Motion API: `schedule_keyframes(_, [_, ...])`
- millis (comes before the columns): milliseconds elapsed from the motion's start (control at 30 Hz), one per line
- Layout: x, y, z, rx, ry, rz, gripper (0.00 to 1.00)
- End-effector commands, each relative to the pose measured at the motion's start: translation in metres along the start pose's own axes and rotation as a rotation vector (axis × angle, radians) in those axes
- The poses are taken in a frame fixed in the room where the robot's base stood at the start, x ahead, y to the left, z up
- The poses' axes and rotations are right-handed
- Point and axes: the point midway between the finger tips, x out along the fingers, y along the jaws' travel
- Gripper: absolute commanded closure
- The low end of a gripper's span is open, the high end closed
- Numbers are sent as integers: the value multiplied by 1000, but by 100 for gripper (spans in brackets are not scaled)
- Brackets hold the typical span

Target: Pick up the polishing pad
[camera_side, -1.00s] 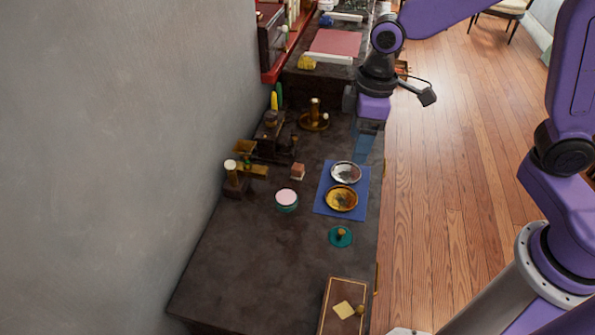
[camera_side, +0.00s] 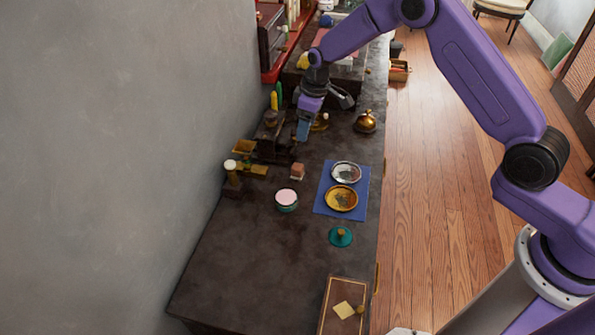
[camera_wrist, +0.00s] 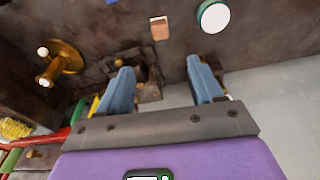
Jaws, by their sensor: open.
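A small block with a pinkish-brown top (camera_side: 298,172) stands on the dark counter, left of the blue mat; it looks most like the polishing pad, though I cannot be sure. It also shows upright near the top middle of the wrist view (camera_wrist: 160,28). My gripper (camera_side: 303,132) is above the back of the counter, beyond the block and apart from it. In the wrist view its two blue-grey fingers (camera_wrist: 160,75) are spread with nothing between them.
A teal jar with a pale pink top (camera_side: 286,200) stands near the block. A silver dish (camera_side: 346,172) and a gold dish (camera_side: 341,199) sit on the blue mat (camera_side: 327,205). A dark brass-fitted device (camera_side: 270,135) stands by the wall. The front left counter is clear.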

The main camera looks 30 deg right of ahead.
Motion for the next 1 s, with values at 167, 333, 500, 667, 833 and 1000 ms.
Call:
schedule_keyframes(167, [25,0,1,1,-4,-2,34])
schedule_keyframes(333, [57,0,1,0,-2,-1,34])
schedule_keyframes(500, [86,0,1,1,-2,-1,34])
schedule_keyframes(667, [109,0,1,1,-2,-1,34])
schedule_keyframes(833, [119,0,0,1,0,0,34])
schedule_keyframes(1000, [130,0,0,1,-1,-1,34])
